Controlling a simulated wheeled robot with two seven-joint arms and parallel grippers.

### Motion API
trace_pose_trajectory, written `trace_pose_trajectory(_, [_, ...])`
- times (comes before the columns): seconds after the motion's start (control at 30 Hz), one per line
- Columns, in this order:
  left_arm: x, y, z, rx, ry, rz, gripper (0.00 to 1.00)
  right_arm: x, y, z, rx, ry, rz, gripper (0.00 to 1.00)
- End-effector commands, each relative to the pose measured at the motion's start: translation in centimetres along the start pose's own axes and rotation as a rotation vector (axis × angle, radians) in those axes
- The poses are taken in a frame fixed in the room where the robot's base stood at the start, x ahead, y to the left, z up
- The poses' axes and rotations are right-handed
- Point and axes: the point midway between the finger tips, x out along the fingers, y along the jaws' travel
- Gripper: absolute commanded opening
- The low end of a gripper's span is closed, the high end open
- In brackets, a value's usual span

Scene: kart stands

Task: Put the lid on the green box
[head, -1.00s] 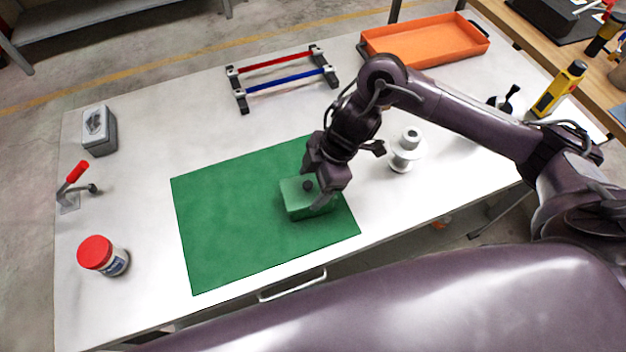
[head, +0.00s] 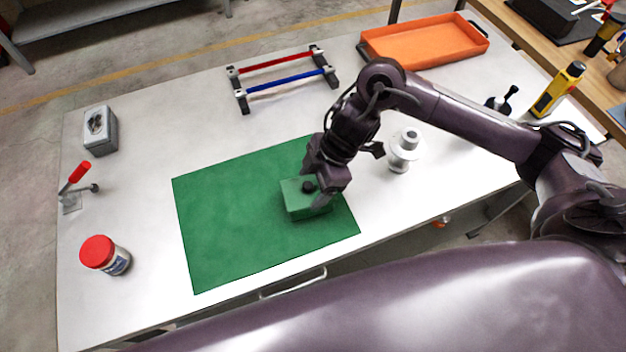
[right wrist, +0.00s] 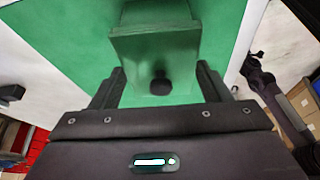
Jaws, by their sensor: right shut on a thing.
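The green box (head: 305,211) stands on the green mat on the table. A green lid (head: 291,187) with a black knob (head: 308,187) is over its top; I cannot tell whether it is fully seated or slightly above the rim. My right gripper (head: 322,190) reaches down to it from above. In the right wrist view my fingers (right wrist: 160,88) stand on either side of the lid (right wrist: 150,55), with the knob (right wrist: 160,86) between them, and are shut on the lid. The gripper hides part of the lid and box. My left gripper is not in view.
The green mat (head: 225,220) is otherwise bare. A white spool-like part (head: 404,150) stands right of my gripper. A red and blue rail rack (head: 285,78) and an orange tray (head: 425,43) are at the back. A red-lidded jar (head: 104,254) stands at the left.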

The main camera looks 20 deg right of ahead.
Motion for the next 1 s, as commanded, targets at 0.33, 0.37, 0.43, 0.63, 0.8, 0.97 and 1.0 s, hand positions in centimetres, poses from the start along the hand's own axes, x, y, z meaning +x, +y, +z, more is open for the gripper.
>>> trace_pose_trajectory(0.33, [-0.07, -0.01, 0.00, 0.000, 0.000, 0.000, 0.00, 0.03, -0.01, -0.01, 0.000, 0.001, 0.000, 0.48])
trace_pose_trajectory(0.37, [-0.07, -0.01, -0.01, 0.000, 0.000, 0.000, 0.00, 0.03, -0.01, 0.00, 0.000, 0.000, 0.000, 0.48])
trace_pose_trajectory(0.43, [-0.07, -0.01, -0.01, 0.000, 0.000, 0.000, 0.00, 0.03, -0.01, -0.01, 0.000, 0.001, 0.000, 0.74])
trace_pose_trajectory(0.63, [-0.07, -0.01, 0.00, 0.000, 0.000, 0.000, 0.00, 0.03, 0.00, 0.00, 0.000, 0.001, 0.000, 0.96])
trace_pose_trajectory(0.8, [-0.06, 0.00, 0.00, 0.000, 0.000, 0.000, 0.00, 0.03, -0.01, 0.01, 0.000, 0.000, 0.000, 0.97])
trace_pose_trajectory(0.97, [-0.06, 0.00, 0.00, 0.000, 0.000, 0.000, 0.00, 0.03, -0.01, 0.01, 0.000, 0.000, 0.000, 1.00])
trace_pose_trajectory(1.0, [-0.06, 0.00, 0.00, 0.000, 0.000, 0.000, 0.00, 0.03, -0.01, 0.01, 0.000, 0.000, 0.000, 1.00])
